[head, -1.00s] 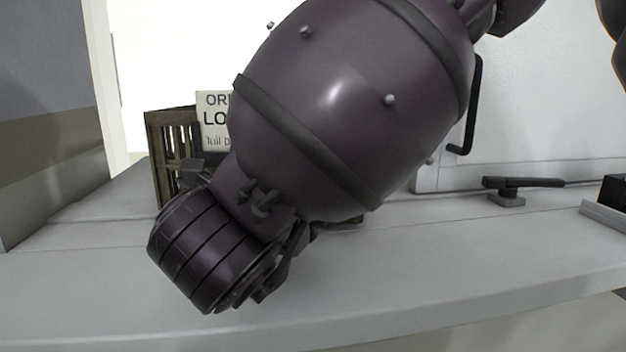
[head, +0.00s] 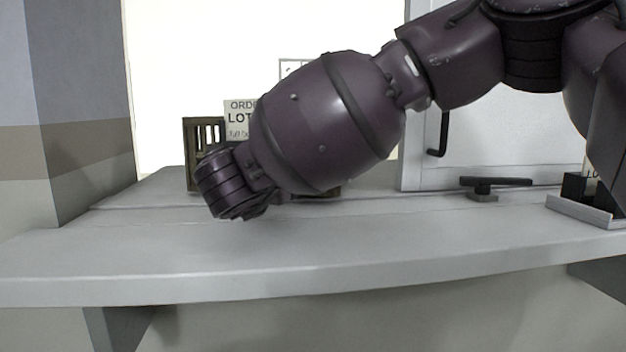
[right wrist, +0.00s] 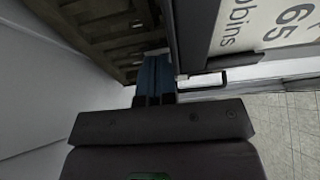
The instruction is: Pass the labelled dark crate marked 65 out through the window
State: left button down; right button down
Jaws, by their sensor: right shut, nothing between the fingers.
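The dark slatted crate (head: 190,150) stands on the counter near the bright window opening (head: 190,60). In the right wrist view the label (right wrist: 275,28) shows "65" and "bobbins" on a dark panel. My right gripper (right wrist: 155,78) is shut and empty, its blue fingers together between the slatted wood (right wrist: 110,32) and the labelled panel. I cannot tell whether they touch either. In the head view my forearm and wrist cover much of the crate. My left gripper is out of view.
The grey counter (head: 300,250) is clear in front. A white panel with a black handle (head: 438,135) stands right of the opening. A dark latch-like bar (head: 495,183) and a small tray (head: 585,210) with a black block sit on the counter's right. A grey wall (head: 75,110) borders the left.

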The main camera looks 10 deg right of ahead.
jog(key=shift+w+a, duration=0.1)
jog(key=shift+w, duration=0.5)
jog(key=w, duration=0.3)
jog(key=w+a, duration=0.1)
jog(key=w, duration=0.2)
jog(key=w+a+b, duration=0.1)
jog(key=w, duration=0.2)
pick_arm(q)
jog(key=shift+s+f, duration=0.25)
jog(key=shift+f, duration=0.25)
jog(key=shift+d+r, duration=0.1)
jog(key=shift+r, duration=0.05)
pick_arm(e)
jog(key=shift+s, duration=0.1)
